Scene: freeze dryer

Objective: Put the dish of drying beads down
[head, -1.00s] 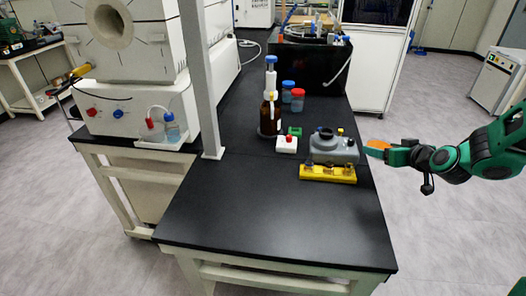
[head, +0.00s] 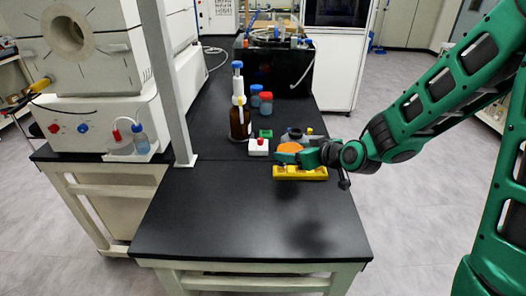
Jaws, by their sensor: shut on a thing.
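The dish of drying beads (head: 291,148) shows as a small orange patch at my gripper's fingers. My green gripper (head: 286,156) is shut on it and holds it above the black bench top (head: 225,215), in line with the grey container and yellow rack. The fingers and wrist hide part of the dish. A soft shadow lies on the bench nearer the front edge. The exact height of the dish above the bench cannot be told.
A yellow rack (head: 300,173) and a partly hidden grey container (head: 293,135) are close to the gripper. A white box with a red knob (head: 258,148), a brown pump bottle (head: 240,122) and capped jars stand behind left. A grey post (head: 169,85) rises at left. The front bench is clear.

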